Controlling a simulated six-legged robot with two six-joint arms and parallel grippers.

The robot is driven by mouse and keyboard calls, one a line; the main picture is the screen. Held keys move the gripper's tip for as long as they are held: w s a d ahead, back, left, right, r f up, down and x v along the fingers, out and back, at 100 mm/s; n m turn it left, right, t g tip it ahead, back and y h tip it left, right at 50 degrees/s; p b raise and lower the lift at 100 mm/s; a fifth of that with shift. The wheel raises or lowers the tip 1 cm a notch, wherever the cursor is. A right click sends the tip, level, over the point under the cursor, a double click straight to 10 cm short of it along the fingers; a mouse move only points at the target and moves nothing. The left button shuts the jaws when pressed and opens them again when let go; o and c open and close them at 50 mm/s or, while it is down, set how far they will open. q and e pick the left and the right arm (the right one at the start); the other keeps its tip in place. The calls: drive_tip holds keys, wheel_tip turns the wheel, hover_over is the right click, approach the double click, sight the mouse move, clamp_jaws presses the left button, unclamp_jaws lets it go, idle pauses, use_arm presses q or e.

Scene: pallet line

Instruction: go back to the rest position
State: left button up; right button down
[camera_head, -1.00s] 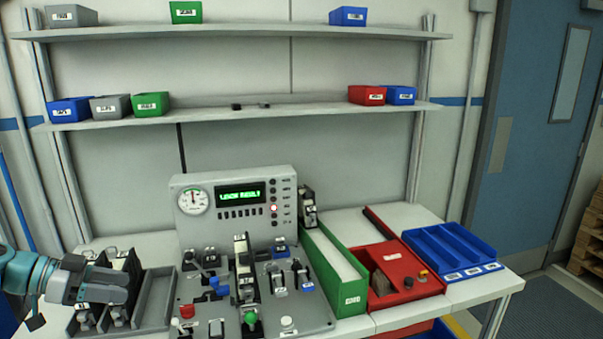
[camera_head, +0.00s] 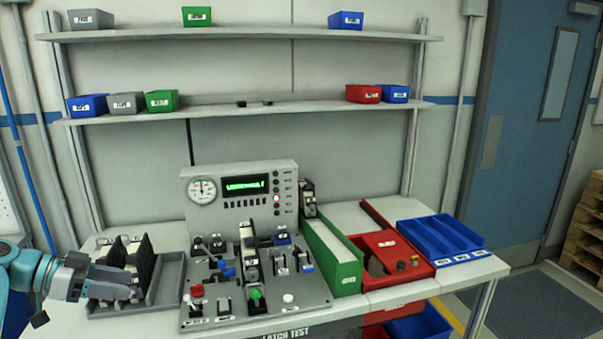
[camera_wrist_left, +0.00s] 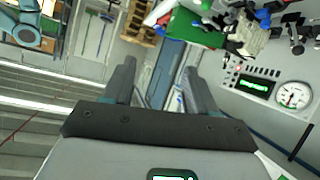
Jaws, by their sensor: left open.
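My left gripper (camera_head: 132,285) comes in from the left edge in the head view, over the grey tray at the left end of the bench. In the left wrist view its two dark fingers (camera_wrist_left: 157,85) stand apart with nothing between them. A grey test panel (camera_head: 258,302) with levers and knobs stands to its right. Behind that is a console (camera_head: 243,200) with a dial, a lit green display and a red lamp. My right gripper does not show in the head view.
The grey tray (camera_head: 165,290) holds dark upright parts. Right of the panel stand a green bin (camera_head: 345,272), a red bin (camera_head: 408,285) and a blue tray (camera_head: 440,237). Two shelves (camera_head: 220,110) with small bins hang above. A blue door (camera_head: 525,130) and wooden pallets (camera_head: 588,225) are at right.

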use_arm(q)
drive_tip(key=w+d+f+n+y, duration=0.1)
drive_tip(key=w+d+f+n, duration=0.15)
drive_tip(key=f, duration=0.55)
drive_tip(key=w+d+f+n+y, duration=0.1)
drive_tip(key=w+d+f+n, duration=0.2)
drive_tip(key=f, duration=0.4)
drive_tip(key=s+d+f+n+g+y, duration=0.1)
drive_tip(key=s+d+f+n, duration=0.2)
drive_tip(key=f, duration=0.6)
drive_tip(key=s+d+f+n+g+y, duration=0.2)
drive_tip(key=s+d+f+n, duration=0.15)
drive_tip(key=f, duration=0.45)
drive_tip(key=s+d+f+g+y, duration=0.1)
drive_tip(key=s+d+f, duration=0.35)
drive_tip(key=s, duration=0.25)
drive_tip(key=s+d+f+g+y, duration=0.1)
drive_tip(key=s+d+f, duration=0.2)
drive_tip(key=s+f, duration=0.4)
drive_tip(key=s+d, duration=0.2)
drive_tip(key=s, duration=0.5)
drive_tip(key=s+d+r+n, duration=0.1)
drive_tip(key=s+d, duration=0.2)
drive_tip(key=s, duration=0.4)
drive_tip(key=shift+s+d+r+y, duration=0.25)
drive_tip(key=shift+s+y, duration=0.05)
drive_tip(key=shift+s, duration=0.05)
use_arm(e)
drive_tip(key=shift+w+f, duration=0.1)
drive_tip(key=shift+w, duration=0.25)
